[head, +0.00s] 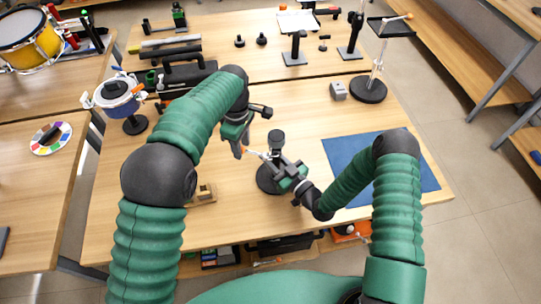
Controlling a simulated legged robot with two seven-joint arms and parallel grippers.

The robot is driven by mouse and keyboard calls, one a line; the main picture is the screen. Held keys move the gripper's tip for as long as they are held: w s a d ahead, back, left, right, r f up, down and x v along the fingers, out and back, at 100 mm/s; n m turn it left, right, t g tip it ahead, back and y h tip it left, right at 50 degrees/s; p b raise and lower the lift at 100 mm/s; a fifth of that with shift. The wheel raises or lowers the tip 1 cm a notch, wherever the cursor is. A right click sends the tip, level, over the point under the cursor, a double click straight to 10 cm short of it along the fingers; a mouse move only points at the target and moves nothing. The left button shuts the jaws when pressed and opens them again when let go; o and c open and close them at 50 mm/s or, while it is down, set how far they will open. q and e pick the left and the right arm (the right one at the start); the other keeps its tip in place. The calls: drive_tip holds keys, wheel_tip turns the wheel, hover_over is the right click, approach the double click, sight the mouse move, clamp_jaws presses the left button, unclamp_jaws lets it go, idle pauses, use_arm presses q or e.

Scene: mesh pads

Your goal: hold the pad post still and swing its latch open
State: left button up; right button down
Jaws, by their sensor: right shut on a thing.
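The pad post (276,138) is a dark upright on a round black base (268,183), standing on the table in the middle of the head view. A small latch (251,153) with a white and orange end sticks out to the left of the post. My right gripper (279,165) comes in from the lower right and is shut on the post, hiding its lower part. My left gripper (252,130) is open just up and left of the post, its fingers spread. One finger is close to the latch's end; I cannot tell whether they touch.
A blue mat (335,160) lies to the right, partly under my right arm. A tall stand with a round base (369,90) and a grey block (338,91) are at the back right. A small wooden block (206,192) lies in front.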

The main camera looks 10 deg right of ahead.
use_arm(q)
drive_tip(key=shift+c, duration=0.2)
use_arm(e)
drive_tip(key=shift+f, duration=0.25)
use_arm(q)
clamp_jaws()
drive_tip(key=shift+w+d, duration=0.5)
drive_tip(key=shift+w, duration=0.2)
use_arm(e)
drive_tip(key=shift+s, duration=0.1)
use_arm(q)
drive_tip(key=shift+o, duration=1.4)
unclamp_jaws()
drive_tip(key=shift+s, duration=0.1)
use_arm(e)
drive_tip(key=shift+d, duration=0.1)
drive_tip(key=c, duration=1.5)
unclamp_jaws()
use_arm(q)
wheel_tip(320, 180, up, 12)
use_arm(e)
drive_tip(key=o, duration=0.5)
drive_tip(key=shift+r, duration=0.1)
